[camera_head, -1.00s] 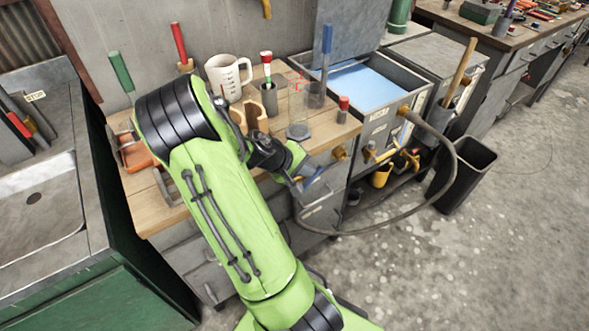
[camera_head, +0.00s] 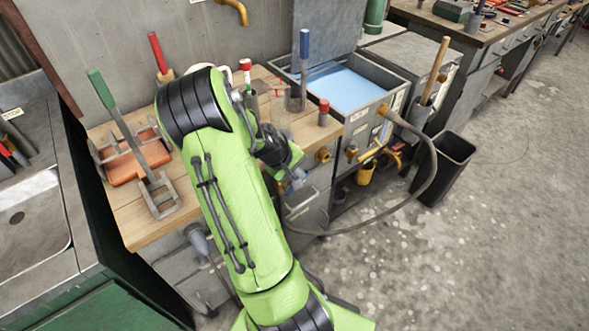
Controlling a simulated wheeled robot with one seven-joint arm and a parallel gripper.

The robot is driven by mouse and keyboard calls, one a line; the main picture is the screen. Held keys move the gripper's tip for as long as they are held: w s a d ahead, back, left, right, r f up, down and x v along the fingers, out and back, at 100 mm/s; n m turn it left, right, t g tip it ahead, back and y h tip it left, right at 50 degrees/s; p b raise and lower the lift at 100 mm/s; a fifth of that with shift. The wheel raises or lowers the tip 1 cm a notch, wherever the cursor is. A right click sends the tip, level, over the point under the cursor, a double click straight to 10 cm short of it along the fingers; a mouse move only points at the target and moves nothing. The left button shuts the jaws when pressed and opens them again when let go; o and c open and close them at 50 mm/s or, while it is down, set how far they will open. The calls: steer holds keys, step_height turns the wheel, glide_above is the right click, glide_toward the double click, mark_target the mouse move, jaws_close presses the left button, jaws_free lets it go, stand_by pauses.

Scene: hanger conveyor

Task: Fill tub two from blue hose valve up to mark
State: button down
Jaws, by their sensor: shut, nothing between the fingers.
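An open metal tub (camera_head: 398,94) with light blue liquid (camera_head: 345,88) stands at the bench's right end. Its front label is too small to read, so I cannot tell whether it is tub two. A grey hose (camera_head: 433,165) runs from the tub's brass side fitting (camera_head: 384,111), loops down and passes left behind my arm. A blue-handled lever (camera_head: 304,46) stands upright at the tub's left side. My gripper (camera_head: 298,182) is shut and empty in front of the bench's right end, below a brass fitting (camera_head: 323,155). I see no fill mark; no blue hose valve is clear.
A black bin (camera_head: 445,166) stands right of the tub. Floor is clear at right.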

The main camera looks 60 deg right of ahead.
mark_target(306, 171)
steer(key=d+y+p, duration=0.1)
steer(key=s+f+t+y, duration=0.1)
steer(key=y, duration=0.1)
steer(key=shift+d+t+p, duration=0.3)
steer(key=shift+d+p, duration=0.05)
steer(key=shift+s+d+f+t+y+p, duration=0.1)
steer(key=shift+d+f+t+y+p, duration=0.2)
steer(key=shift+f+y, duration=0.25)
steer(key=shift+s+d+f+t+y+p, duration=0.1)
steer(key=shift+d+f+t+y+p, duration=0.15)
steer(key=shift+y, duration=0.5)
steer(key=shift+f, duration=0.15)
steer(key=shift+a, duration=0.15)
steer(key=shift+w+a+r, duration=0.25)
steer(key=shift+w+a, duration=0.1)
steer(key=shift+a, duration=0.3)
steer(key=shift+w+r, duration=0.1)
steer(key=shift+r, duration=0.2)
step_height(306, 171, up, 13)
steer(key=p, duration=0.5)
steer(key=shift+r, duration=0.15)
